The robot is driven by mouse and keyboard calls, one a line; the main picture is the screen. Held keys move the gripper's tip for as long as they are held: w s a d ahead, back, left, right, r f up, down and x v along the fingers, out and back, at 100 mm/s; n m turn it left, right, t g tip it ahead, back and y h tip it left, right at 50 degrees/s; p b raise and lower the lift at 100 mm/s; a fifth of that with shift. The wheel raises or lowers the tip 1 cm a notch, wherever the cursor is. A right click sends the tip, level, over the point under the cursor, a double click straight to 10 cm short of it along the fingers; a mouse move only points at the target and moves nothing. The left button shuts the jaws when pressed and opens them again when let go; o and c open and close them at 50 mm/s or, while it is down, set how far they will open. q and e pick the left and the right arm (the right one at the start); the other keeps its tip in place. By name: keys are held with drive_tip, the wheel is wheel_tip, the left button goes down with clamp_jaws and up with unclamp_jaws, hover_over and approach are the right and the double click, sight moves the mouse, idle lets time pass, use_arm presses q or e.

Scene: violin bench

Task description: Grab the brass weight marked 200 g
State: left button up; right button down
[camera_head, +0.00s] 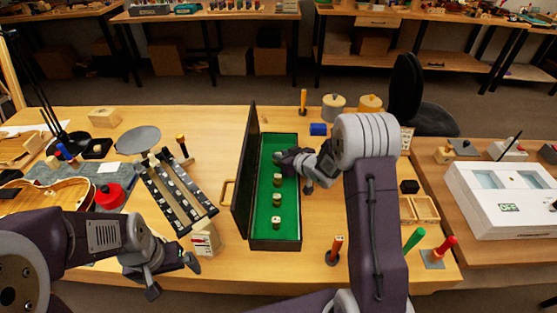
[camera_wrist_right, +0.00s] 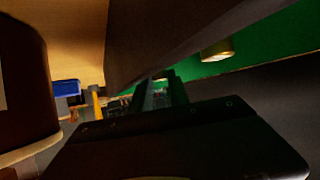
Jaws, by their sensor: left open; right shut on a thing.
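A long open case (camera_head: 290,240) lined in green stands on the bench, with its dark lid upright on the left. Several brass weights (camera_head: 276,200) stand in a row on the green lining; their markings are too small to read. My right gripper (camera_head: 281,159) is inside the far part of the case, at the far end of the row. It is shut on a brass weight, which the fingers hide. In the right wrist view another brass weight (camera_wrist_right: 217,50) stands on the green beside the gripper. My left gripper (camera_head: 173,276) is open and empty near the bench's front edge.
A black rack (camera_head: 175,195) and a small labelled box (camera_head: 205,238) stand left of the case. A screwdriver (camera_head: 335,248) stands at front right. A violin (camera_head: 50,195) lies far left.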

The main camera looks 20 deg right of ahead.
drive_tip(key=s+d+r+p, duration=0.4)
drive_tip(key=s+d+r, duration=0.4)
drive_tip(key=r, duration=0.3)
drive_tip(key=shift+s, duration=0.35)
